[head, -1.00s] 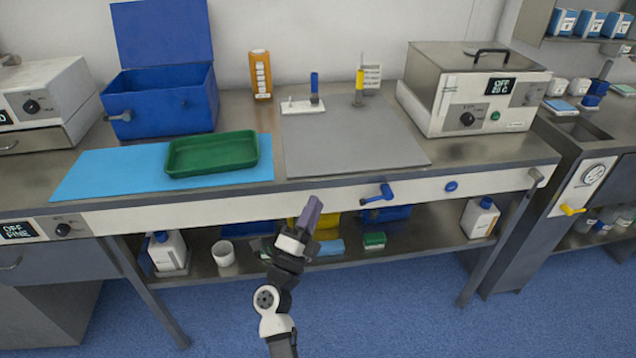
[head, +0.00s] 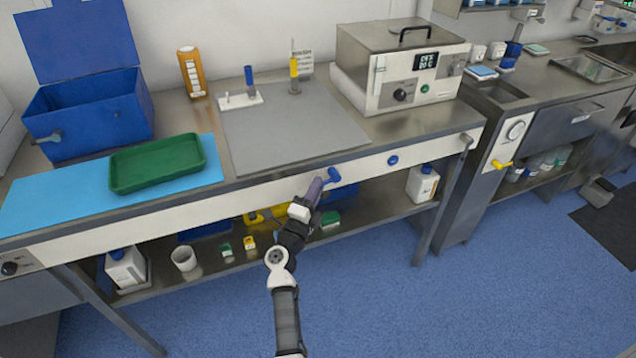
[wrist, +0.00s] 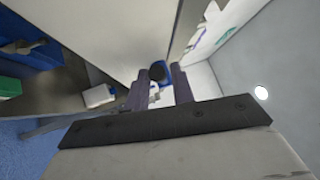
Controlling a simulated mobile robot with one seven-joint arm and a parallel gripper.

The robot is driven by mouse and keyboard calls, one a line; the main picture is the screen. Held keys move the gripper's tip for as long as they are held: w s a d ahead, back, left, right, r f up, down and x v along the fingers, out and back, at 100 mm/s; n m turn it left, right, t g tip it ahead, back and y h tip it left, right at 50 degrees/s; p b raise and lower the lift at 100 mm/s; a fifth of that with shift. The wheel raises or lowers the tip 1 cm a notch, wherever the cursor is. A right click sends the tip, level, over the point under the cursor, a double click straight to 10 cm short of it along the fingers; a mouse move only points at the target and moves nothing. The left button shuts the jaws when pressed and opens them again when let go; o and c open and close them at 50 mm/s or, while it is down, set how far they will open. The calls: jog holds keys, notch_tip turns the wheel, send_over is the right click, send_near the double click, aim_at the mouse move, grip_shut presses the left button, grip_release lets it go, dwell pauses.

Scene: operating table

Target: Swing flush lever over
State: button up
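A blue lever (head: 333,175) sits on the white front panel of the steel table, below the grey mat. Its handle end is partly hidden by my gripper (head: 317,187) in the head view. In the wrist view, a blue piece with a dark round end (wrist: 158,72) shows between the tips of my two purple-grey fingers. The fingers (wrist: 160,88) stand apart, with a gap between them. I cannot tell whether either finger touches the lever.
A round blue knob (head: 393,160) is on the same panel to the right. A yellow lever (head: 502,164) is on the neighbouring sink unit. A green tray (head: 157,163) and a heated bath (head: 385,105) stand on the table. Bottles and boxes fill the shelf below.

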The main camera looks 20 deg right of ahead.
jog(key=shift+x, duration=0.8)
jog(key=shift+c, duration=0.4)
grip_shut()
